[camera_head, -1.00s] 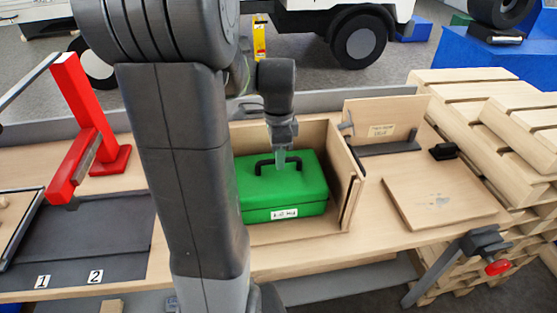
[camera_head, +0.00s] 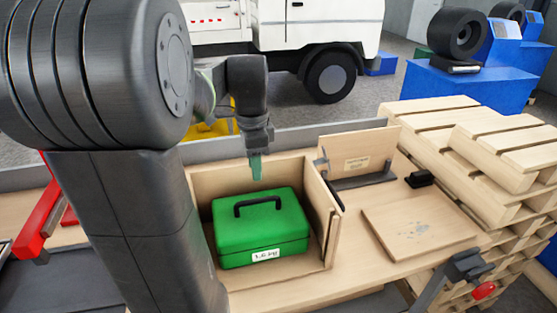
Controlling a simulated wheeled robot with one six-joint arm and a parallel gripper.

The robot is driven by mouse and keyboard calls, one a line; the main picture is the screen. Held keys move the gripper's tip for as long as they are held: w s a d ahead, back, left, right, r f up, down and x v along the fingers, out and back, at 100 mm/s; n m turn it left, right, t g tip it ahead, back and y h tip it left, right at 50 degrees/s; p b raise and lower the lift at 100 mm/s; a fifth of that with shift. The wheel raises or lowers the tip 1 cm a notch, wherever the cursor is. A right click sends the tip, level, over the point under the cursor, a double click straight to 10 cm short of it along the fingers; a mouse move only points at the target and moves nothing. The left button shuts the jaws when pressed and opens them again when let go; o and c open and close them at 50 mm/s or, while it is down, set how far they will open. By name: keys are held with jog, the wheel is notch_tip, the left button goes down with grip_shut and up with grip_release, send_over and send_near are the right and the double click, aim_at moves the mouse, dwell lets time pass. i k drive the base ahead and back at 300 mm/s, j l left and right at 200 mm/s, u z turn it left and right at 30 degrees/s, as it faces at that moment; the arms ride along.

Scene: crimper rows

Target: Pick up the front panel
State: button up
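Two loose wooden panels are in view, and I cannot tell which is the front panel. One panel (camera_head: 413,226) lies flat on the right part of the bench. The other panel (camera_head: 358,153) stands upright in a dark grey holder (camera_head: 362,183) behind it and bears a small label. A wooden box (camera_head: 330,222) with an open top and front holds a green case (camera_head: 258,238) with a black handle and a "1.6 kg" label. My gripper (camera_head: 256,170) points down above the case, apart from its handle, with nothing seen in it. Its finger gap cannot be made out.
A clamp with a red handle (camera_head: 484,290) is at the bench's front right edge. A small black block (camera_head: 420,178) sits near the upright panel. Stacked pallets (camera_head: 480,150) stand right of the bench. A red frame (camera_head: 40,225) is at left, partly behind my arm.

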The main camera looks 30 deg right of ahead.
aim_at(360, 152)
jog(key=l+z, duration=0.45)
jog(key=l, duration=1.65)
